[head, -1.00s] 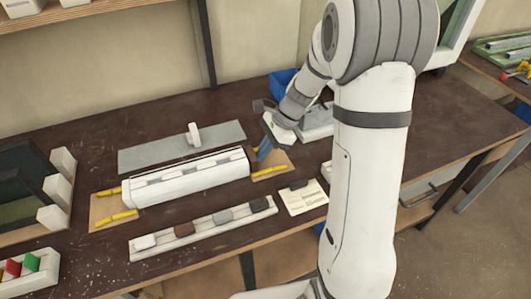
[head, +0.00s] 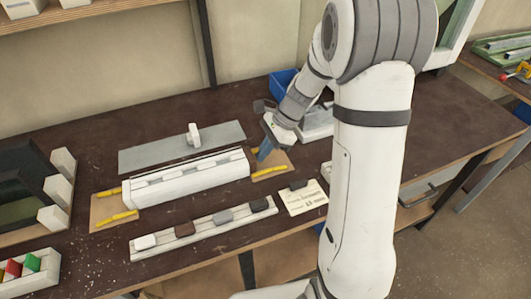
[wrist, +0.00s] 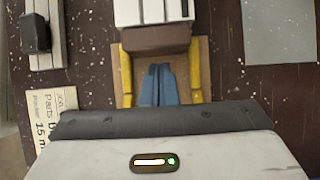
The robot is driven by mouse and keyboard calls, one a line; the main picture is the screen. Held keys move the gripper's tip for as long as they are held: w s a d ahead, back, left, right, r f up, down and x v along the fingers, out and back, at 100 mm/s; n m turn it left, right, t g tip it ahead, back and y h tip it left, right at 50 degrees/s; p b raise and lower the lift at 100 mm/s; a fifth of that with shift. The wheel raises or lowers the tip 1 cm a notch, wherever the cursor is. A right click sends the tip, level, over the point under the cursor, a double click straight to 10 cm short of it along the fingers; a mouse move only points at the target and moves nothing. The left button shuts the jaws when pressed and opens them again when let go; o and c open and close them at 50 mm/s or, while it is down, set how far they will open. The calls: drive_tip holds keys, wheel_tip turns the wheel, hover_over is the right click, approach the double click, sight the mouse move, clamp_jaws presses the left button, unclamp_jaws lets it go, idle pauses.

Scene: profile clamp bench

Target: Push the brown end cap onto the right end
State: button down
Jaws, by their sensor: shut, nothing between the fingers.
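The white profile (head: 190,180) lies in its holder on the bench; its right end also shows at the top of the wrist view (wrist: 153,12). A brown end cap (wrist: 155,40) sits across that end, between the yellow strips. I cannot tell whether it is fully seated. My gripper (head: 264,152) is off the profile's right end, with its blue fingers (wrist: 158,84) together and empty. In the wrist view the fingertips point at the cap's outer face, with a small gap seeming to show.
A rack (head: 205,229) in front holds white, brown, grey and black caps. A printed card (head: 303,200) with a dark block lies to its right. Yellow strips (wrist: 126,76) flank the fingers. A grey plate (head: 160,158) with a white handle lies behind the profile.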

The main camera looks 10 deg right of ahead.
drive_tip(key=shift+w+d+r, duration=0.1)
drive_tip(key=shift+d, duration=0.5)
wheel_tip(320, 180, up, 8)
drive_tip(key=p, duration=0.7)
drive_tip(key=s+d+r+n+t+h, duration=0.2)
drive_tip(key=s+r+n, duration=0.3)
drive_tip(key=s+n, duration=0.3)
drive_tip(key=s+d+r+n+t+h, duration=0.2)
drive_tip(key=s+r+n+h, duration=0.2)
drive_tip(key=s, duration=0.7)
wheel_tip(320, 180, up, 2)
drive_tip(key=n, duration=0.3)
drive_tip(key=shift+n, duration=0.4)
drive_tip(key=shift+s+a+r, duration=0.1)
